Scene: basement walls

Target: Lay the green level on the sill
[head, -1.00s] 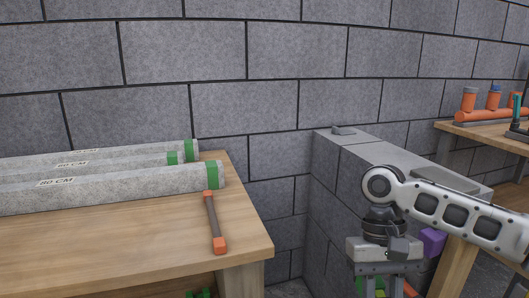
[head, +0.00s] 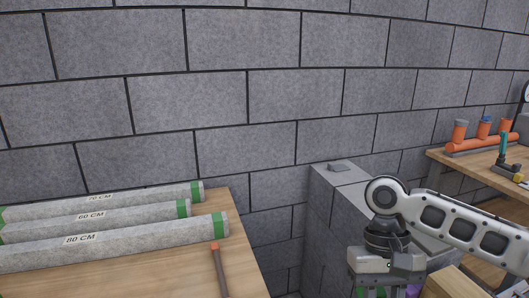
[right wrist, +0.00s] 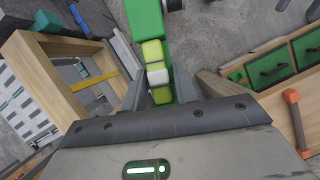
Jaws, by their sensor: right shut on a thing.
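The green level (right wrist: 146,24) is in my right gripper (right wrist: 158,88), with its yellow-green and white vial parts showing between the fingers in the right wrist view. The gripper is shut on it. In the head view my right gripper is at the bottom edge, with only a bit of green below it; most of the level is cut off or hidden. A grey block ledge (head: 345,178), which looks like the sill, runs along the wall behind my right arm. My arm covers much of its top. My left gripper is not in view.
A small grey piece (head: 341,167) lies on the ledge's far end. At left, a wooden table (head: 150,272) bears grey rolls (head: 110,243) with green bands and an orange-ended tool (head: 219,268). At right, a bench (head: 470,163) holds orange items (head: 482,145).

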